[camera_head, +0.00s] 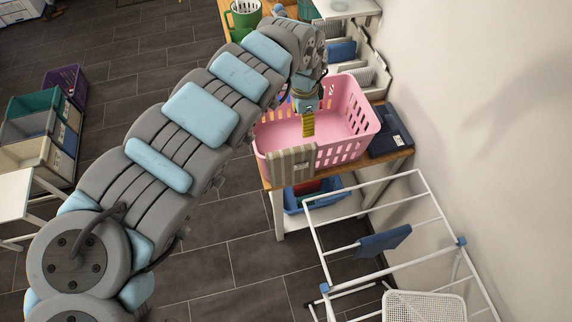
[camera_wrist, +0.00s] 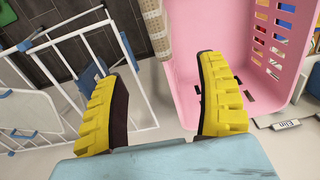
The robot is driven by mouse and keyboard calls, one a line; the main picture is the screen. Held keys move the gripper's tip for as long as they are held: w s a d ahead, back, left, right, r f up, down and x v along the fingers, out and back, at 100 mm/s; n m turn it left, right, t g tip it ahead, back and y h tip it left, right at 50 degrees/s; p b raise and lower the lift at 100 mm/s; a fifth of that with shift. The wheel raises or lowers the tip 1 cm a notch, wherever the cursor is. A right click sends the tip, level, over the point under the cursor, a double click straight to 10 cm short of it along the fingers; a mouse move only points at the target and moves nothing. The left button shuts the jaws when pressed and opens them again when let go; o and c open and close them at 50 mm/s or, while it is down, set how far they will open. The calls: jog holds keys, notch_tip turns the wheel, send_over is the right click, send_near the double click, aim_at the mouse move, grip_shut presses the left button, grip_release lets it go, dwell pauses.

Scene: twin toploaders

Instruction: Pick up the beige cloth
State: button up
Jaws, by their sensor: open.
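The beige cloth (camera_head: 291,165) has darker stripes and hangs over the near rim of the pink basket (camera_head: 350,152). In the wrist view the cloth (camera_wrist: 156,28) shows at the top middle, over the edge of the pink basket (camera_wrist: 190,50). My gripper (camera_head: 308,125) is over the basket, apart from the cloth and on its far side in the head view. In the wrist view its yellow fingers (camera_wrist: 160,72) are spread wide with nothing between them. Part of the basket is hidden behind my arm and fingers.
A white drying rack (camera_head: 378,265) with a blue cloth (camera_head: 384,242) stands in front. A blue bin (camera_head: 293,205) sits below the table. The wall is close on the right.

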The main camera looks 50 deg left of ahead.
aim_at(294, 149)
jog(key=shift+g, duration=0.3)
jog(key=f, duration=0.3)
jog(key=s+f, duration=0.1)
jog(key=f, duration=0.3)
jog(key=s+f+b, duration=0.1)
jog(key=f, duration=0.3)
jog(key=shift+a+f, duration=0.1)
jog(key=shift+a, duration=0.2)
jog(key=shift+a+f+p, duration=0.2)
jog(key=shift+f+p, duration=0.2)
jog(key=shift+f, duration=2.4)
jog(key=shift+s+a+f, duration=0.1)
jog(key=shift+f, duration=0.25)
grip_shut()
